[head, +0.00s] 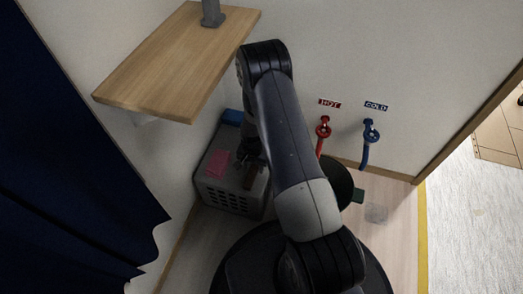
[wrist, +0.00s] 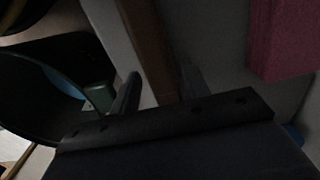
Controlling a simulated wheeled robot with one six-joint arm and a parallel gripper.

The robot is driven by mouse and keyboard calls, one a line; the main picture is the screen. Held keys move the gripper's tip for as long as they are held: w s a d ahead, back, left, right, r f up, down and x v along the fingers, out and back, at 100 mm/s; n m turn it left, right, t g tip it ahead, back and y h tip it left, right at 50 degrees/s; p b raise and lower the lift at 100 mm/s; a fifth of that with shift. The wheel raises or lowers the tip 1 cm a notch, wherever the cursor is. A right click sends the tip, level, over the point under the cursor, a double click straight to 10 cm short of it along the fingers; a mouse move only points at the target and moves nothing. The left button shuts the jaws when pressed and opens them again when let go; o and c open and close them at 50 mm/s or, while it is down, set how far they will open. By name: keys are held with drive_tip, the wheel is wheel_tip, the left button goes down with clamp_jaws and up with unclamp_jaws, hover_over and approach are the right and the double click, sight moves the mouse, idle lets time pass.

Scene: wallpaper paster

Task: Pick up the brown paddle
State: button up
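The brown paddle (head: 250,178) is in the grey crate (head: 232,201), at its right side. In the wrist view the paddle (wrist: 148,45) runs down between the two fingers of my gripper (wrist: 158,72), with small gaps showing on both sides. My gripper (head: 249,157) reaches down over the crate and is open. The wrist view is dark, and the paddle's lower end is hidden behind the gripper body.
A wooden shelf (head: 175,65) juts out above left. Red (head: 323,130) and blue (head: 370,133) taps are on the wall right of my arm. A dark curtain (head: 70,180) hangs left.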

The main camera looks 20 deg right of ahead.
drive_tip(key=c, duration=0.7)
drive_tip(key=shift+r, duration=0.1)
drive_tip(key=shift+c, duration=0.2)
wheel_tip(320, 180, up, 10)
drive_tip(key=p, duration=0.3)
